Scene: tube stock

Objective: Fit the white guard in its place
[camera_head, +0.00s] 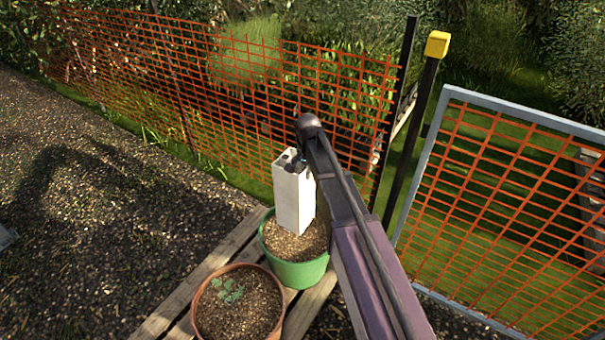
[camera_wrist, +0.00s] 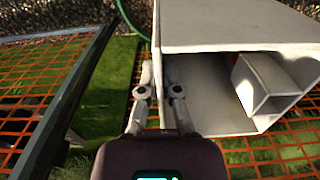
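The white guard (camera_head: 294,195) is a tall, square, hollow tube and stands upright over the soil of the green pot (camera_head: 296,274). I cannot tell whether its lower end rests on the soil or hangs just above it. In the wrist view the guard (camera_wrist: 230,30) shows its open end, with a smaller white channel (camera_wrist: 268,82) in one inside corner. My gripper (camera_wrist: 159,72) has one finger on each side of a guard wall and looks closed on it. In the head view my gripper (camera_head: 298,165) is at the guard's top, partly hidden by my arm.
A terracotta pot (camera_head: 238,304) with a small seedling (camera_head: 228,291) stands in front of the green pot on a slatted wooden pallet (camera_head: 181,306). Orange mesh fence (camera_head: 235,85) runs behind. A yellow-capped post (camera_head: 437,45) and framed mesh panel (camera_head: 500,190) stand right. Gravel at left is open.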

